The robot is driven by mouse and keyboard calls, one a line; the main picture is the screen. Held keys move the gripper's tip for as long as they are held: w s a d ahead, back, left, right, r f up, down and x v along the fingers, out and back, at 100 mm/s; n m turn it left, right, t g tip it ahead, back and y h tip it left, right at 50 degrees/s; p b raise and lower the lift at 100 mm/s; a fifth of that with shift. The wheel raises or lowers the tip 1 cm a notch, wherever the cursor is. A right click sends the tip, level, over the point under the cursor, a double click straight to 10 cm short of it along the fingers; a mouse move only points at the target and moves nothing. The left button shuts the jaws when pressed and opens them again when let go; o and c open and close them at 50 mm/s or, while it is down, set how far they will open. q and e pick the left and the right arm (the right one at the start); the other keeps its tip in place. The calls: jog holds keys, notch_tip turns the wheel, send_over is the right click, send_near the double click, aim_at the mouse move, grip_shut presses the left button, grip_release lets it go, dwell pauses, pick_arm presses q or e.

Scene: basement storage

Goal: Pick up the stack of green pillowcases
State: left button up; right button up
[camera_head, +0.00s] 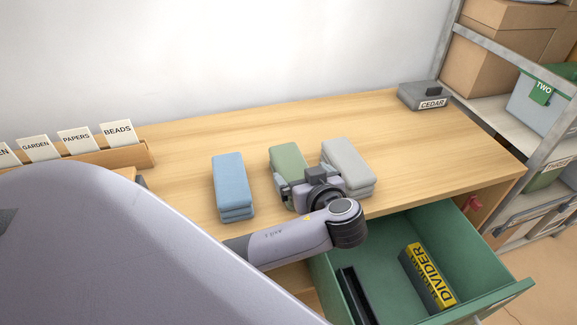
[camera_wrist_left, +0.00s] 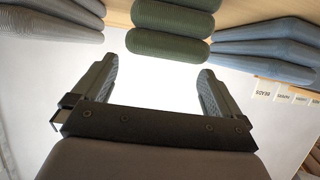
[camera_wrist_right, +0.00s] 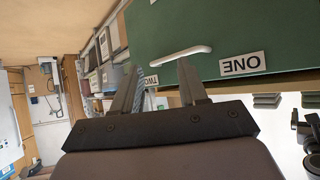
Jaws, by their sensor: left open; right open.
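The stack of green pillowcases (camera_head: 288,157) lies on the wooden table between a blue stack and a grey stack. My left gripper (camera_head: 309,183) covers its near end in the head view. In the left wrist view the green stack (camera_wrist_left: 172,30) shows its layered end just beyond the open fingers (camera_wrist_left: 158,70), roughly centred between them; the jaws look empty. My right gripper (camera_wrist_right: 158,68) shows only in its own wrist view, open and empty, in front of a green drawer front marked ONE.
The blue stack (camera_head: 232,184) and grey stack (camera_head: 347,166) flank the green one closely. An open green drawer (camera_head: 385,240) with a yellow DIVIDER box (camera_head: 428,277) juts out below the table edge. A grey CEDAR box (camera_head: 424,97) stands far right. The table's back is clear.

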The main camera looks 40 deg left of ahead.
aim_at(290, 161)
pick_arm(q)
jog(key=shift+w+a, duration=0.3)
jog(key=shift+a, duration=0.15)
jog(key=p+x, duration=0.1)
jog(key=x, duration=0.4)
jog(key=shift+w+a+r+p, duration=0.1)
jog(key=shift+w+a+p, duration=0.05)
jog(key=shift+a+p, duration=0.15)
jog(key=shift+w+a+f, duration=0.25)
jog(key=shift+a, duration=0.05)
jog(key=c, duration=1)
jog(key=shift+r, duration=0.1)
